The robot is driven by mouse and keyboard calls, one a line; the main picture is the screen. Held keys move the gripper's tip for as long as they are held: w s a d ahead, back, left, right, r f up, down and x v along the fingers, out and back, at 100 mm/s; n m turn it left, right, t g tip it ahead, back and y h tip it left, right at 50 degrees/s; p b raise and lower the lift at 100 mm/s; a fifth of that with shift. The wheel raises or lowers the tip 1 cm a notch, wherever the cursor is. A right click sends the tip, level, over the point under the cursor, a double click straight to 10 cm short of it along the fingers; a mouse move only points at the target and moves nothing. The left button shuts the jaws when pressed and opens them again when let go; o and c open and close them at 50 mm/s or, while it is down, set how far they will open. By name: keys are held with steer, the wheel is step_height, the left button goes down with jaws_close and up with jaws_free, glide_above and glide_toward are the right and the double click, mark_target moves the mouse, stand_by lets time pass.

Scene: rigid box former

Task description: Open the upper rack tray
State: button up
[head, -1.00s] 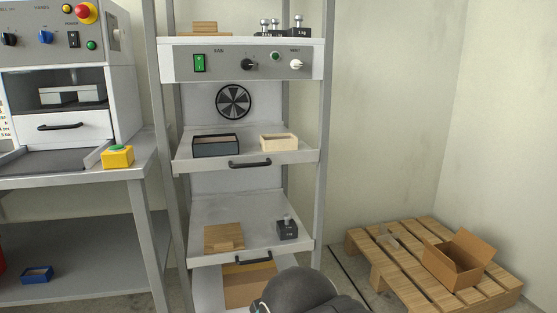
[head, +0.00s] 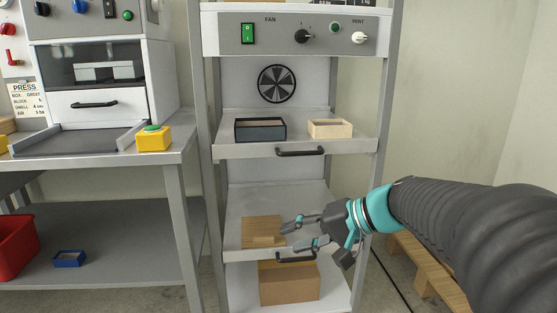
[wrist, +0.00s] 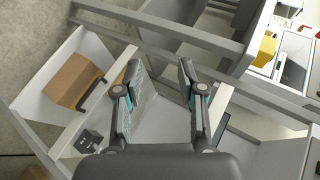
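The upper rack tray (head: 230,151) is a light grey shelf with a black bar handle (head: 300,152) on its front. It holds a dark open box (head: 260,130) and a cream open box (head: 330,129). My gripper (head: 306,233) is in front of the lower tray (head: 233,225), below and apart from the upper handle. Its fingers are spread and empty, pointing left in the head view. The wrist view shows the open fingers (wrist: 160,80) with nothing between them. I cannot clearly make out the upper handle in the wrist view.
The lower tray has a wooden piece (head: 262,229) and its own handle (head: 295,257) close to my fingers. A cardboard box (head: 288,284) sits below. Rack posts (head: 382,120) stand either side. A press bench with a yellow button box (head: 153,139) is at left.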

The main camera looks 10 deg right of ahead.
steer(key=w+d+r+m+t+y, duration=0.1)
steer(key=w+d+r+t+y, duration=0.2)
steer(key=w+d, duration=0.35)
steer(key=m+t+b, duration=0.2)
steer(key=t, duration=0.3)
glide_toward(303, 155)
steer(key=shift+y, duration=0.3)
steer(key=p+x, duration=0.1)
steer(key=x, duration=1)
steer(key=shift+w+d+f+p, duration=0.1)
steer(key=shift+w+f+p, duration=0.05)
steer(key=shift+p, duration=0.25)
jaws_close()
